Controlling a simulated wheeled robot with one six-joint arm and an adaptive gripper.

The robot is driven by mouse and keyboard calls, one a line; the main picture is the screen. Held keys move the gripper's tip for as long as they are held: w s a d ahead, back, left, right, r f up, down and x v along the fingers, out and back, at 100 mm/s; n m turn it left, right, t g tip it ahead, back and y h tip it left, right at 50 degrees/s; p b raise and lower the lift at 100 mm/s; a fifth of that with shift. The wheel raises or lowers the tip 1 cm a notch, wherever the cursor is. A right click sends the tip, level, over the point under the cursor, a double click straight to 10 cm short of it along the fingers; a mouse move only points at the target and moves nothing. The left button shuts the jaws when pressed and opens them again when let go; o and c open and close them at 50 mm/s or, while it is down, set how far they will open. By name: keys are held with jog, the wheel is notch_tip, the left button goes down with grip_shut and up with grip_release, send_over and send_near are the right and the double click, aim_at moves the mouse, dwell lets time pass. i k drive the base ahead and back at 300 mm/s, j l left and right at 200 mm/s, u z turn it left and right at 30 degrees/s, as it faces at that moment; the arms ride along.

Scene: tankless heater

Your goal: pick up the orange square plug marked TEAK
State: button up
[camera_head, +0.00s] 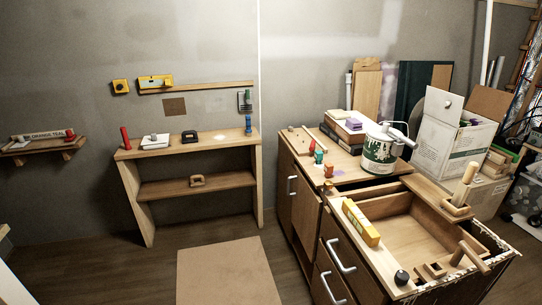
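A small orange-red piece (328,170) stands on the cabinet top near its front left corner. A teal piece (319,157) and a red piece (312,146) stand close behind it. They are too small for me to read any marking, so I cannot tell whether the orange-red one is the TEAK plug or whether it is square. My gripper is not in view.
The wooden cabinet (305,205) has an open drawer-like tray (425,220) in front. A yellow box (360,222) lies on its left edge. A green-white can (380,150) stands right of the small pieces.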

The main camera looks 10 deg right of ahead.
aim_at(327, 167)
jog(key=i+j, duration=0.2)
jog(key=i, duration=0.15)
jog(key=i+j, duration=0.15)
jog(key=i, duration=0.2)
jog(key=i+j, duration=0.2)
jog(key=i, duration=0.2)
jog(key=i+j+z, duration=0.5)
jog(key=j, duration=0.2)
jog(key=i+j+z, duration=0.1)
jog(key=j+z, duration=0.15)
jog(key=j, duration=0.15)
jog(key=i+j+z, duration=0.1)
jog(key=j+z, duration=0.15)
jog(key=j, duration=0.15)
jog(key=i+j+z, duration=0.1)
jog(key=j+z, duration=0.15)
jog(key=j, duration=0.2)
jog(key=k+j+z, duration=0.25)
jog(key=i+l, duration=0.05)
